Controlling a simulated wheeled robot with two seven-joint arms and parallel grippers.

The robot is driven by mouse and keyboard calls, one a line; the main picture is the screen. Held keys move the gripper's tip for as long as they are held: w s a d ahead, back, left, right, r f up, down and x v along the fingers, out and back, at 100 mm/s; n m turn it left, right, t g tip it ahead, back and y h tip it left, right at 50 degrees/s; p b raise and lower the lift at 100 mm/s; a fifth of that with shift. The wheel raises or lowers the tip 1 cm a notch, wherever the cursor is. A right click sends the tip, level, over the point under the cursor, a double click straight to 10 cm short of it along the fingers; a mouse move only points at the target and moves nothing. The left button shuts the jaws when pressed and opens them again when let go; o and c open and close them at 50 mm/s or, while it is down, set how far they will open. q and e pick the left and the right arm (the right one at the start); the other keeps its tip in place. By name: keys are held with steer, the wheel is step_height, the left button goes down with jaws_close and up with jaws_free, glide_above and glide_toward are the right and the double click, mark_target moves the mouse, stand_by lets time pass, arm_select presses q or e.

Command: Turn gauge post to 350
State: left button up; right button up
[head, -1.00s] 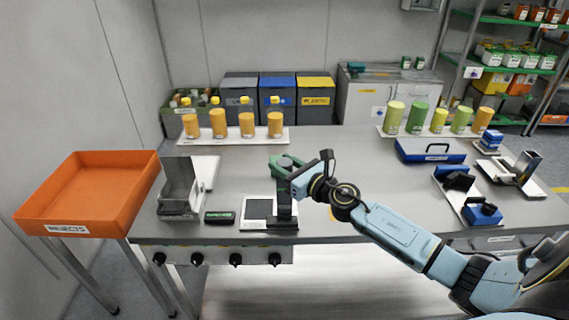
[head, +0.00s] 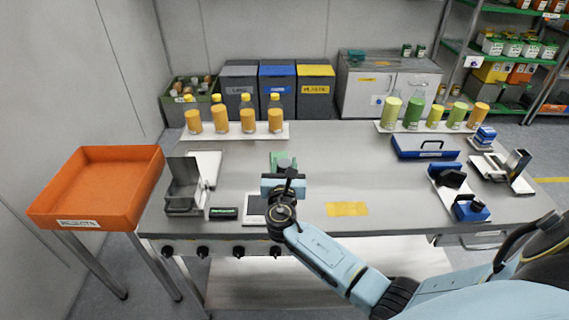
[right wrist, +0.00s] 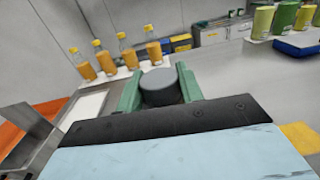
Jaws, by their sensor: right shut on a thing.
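The gauge post shows its round grey top (right wrist: 160,86) in the right wrist view, between the two green fingers of my right gripper (right wrist: 160,95). The fingers are shut on it from both sides. In the head view my right gripper (head: 283,160) is over the front left of the table, and my wrist hides the post's dark upright and base. A white plate with a dark square (head: 254,208) shows partly beside my wrist. No scale or number on the post is readable. My left gripper is not in view.
A small dark display (head: 223,213) and a metal hopper-like part (head: 184,187) stand left of my wrist. Bottles (head: 248,115) stand on a white tray behind. An orange tray (head: 97,185) is at far left. A yellow patch (head: 346,209) lies right, with free table around.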

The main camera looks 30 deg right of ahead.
steer(key=m+g+h+b, duration=0.2)
steer(key=m+g+h, duration=0.1)
steer(key=g+h, duration=0.1)
steer(key=shift+w+a+f+m, duration=0.1)
steer(key=shift+m, duration=0.3)
steer(key=m+g+h+b, duration=0.2)
steer(key=m+g, duration=0.1)
steer(key=g, duration=0.1)
steer(key=shift+h, duration=0.3)
steer(key=shift+m+g+h+b, duration=0.4)
steer(key=shift+m+g+b, duration=0.5)
steer(key=shift+g, duration=0.4)
steer(key=o, duration=1)
steer(key=b+v, duration=0.1)
steer(key=v, duration=1.2)
